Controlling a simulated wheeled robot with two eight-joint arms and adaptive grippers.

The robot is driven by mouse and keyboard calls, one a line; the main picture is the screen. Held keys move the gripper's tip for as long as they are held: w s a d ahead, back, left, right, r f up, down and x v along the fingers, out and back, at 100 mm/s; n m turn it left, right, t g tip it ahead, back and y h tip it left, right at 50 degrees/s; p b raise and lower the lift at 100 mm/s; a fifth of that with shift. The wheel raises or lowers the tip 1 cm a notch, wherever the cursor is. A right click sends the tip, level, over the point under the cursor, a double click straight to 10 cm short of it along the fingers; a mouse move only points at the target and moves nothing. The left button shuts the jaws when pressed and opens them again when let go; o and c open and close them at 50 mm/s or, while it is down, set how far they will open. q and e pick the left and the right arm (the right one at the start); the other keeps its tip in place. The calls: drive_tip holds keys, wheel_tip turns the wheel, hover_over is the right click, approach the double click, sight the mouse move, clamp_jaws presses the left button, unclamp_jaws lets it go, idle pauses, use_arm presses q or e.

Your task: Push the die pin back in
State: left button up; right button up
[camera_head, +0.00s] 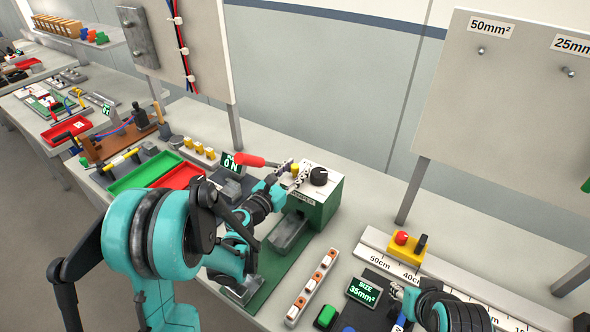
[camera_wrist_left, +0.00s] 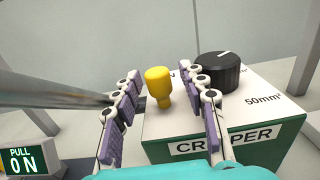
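The yellow die pin (camera_wrist_left: 158,84) stands up from the top of the green and white crimper box (camera_head: 327,205). Its rounded head and thinner neck show in the left wrist view. My left gripper (camera_wrist_left: 165,74) is open, with one finger on each side of the pin. I see gaps between the fingers and the pin. In the head view the left gripper (camera_head: 292,172) is over the crimper's left top side, and the pin is partly covered by its fingers. My right gripper (camera_head: 398,300) is low at the right, near the size panel; its finger opening is unclear.
A black dial (camera_wrist_left: 218,72) sits right of the pin. A lever with a red handle (camera_head: 249,160) passes close to the left finger. A "PULL ON" display (camera_head: 231,164) stands to the left. A yellow box with a red button (camera_head: 402,238) is at right.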

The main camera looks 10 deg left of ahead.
use_arm(q)
drive_tip(key=v, duration=1.2)
idle(0.3)
drive_tip(key=s+d+f+m+g+y, duration=0.25)
drive_tip(key=s+d+m+g, duration=0.45)
drive_tip(key=m, duration=1.1)
drive_tip(key=s+a+m+g+y, duration=0.2)
drive_tip(key=s+a+m+y, duration=0.2)
drive_tip(key=s+m, duration=0.8)
drive_tip(key=shift+a+f+m+g, duration=0.4)
drive_tip(key=shift+a+m, duration=0.4)
drive_tip(key=shift+a, duration=0.55)
drive_tip(key=shift+s, duration=0.15)
